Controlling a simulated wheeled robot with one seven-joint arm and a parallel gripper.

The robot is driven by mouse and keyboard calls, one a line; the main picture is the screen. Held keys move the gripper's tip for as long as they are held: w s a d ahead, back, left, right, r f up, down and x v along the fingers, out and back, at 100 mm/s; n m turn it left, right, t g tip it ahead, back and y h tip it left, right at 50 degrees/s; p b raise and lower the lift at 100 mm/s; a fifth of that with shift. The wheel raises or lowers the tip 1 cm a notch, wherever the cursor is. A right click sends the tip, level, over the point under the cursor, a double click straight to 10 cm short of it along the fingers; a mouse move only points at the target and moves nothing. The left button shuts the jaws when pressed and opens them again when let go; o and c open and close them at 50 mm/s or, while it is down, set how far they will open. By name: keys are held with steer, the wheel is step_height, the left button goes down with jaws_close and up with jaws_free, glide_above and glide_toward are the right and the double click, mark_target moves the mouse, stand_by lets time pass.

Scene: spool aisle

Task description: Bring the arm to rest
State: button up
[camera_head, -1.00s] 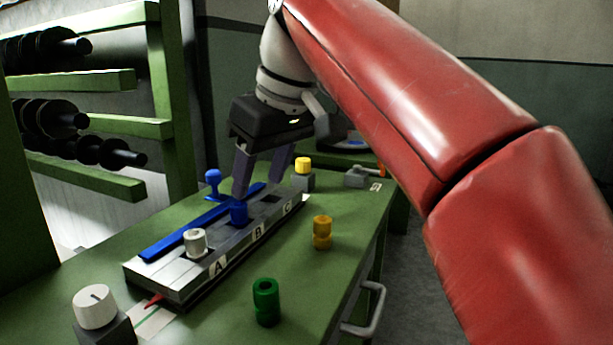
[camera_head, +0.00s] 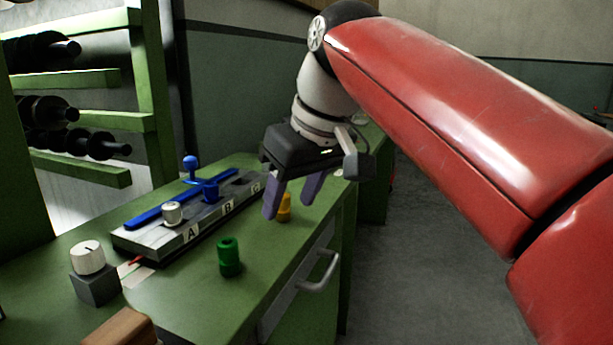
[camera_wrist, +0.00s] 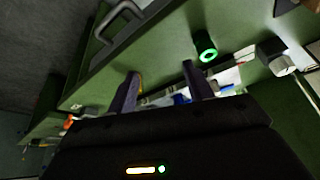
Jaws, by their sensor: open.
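My gripper (camera_head: 291,197) is open and empty, hanging over the right side of the green bench (camera_head: 190,300), with its two purple fingers apart. It also shows in the wrist view (camera_wrist: 160,85). A yellow spool (camera_head: 285,208) is partly hidden behind one finger. The grey block (camera_head: 150,243) with slots A, B and C lies to the left of the gripper. A white spool (camera_head: 172,213) stands at slot A and a blue spool (camera_head: 211,191) at slot B. A green spool (camera_head: 229,257) stands on the bench in front of the block, and also shows in the wrist view (camera_wrist: 205,47).
A white dial on a grey box (camera_head: 88,258) stands at the front left. A green rack (camera_head: 150,100) with black spools is behind left. A drawer handle (camera_head: 320,272) juts out; open floor lies right.

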steer(key=s+d+f+m+t+h, duration=0.1)
steer(key=s+d+f+m, duration=0.3)
steer(key=f, duration=0.8)
steer(key=s+d+f+m+t+h, duration=0.1)
steer(key=s+d+f+m, duration=0.3)
steer(key=s+d+f, duration=0.5)
steer(key=d+f+h, duration=0.1)
steer(key=d+f, duration=0.3)
steer(key=shift+f+m, duration=0.2)
steer(key=shift+m, duration=0.1)
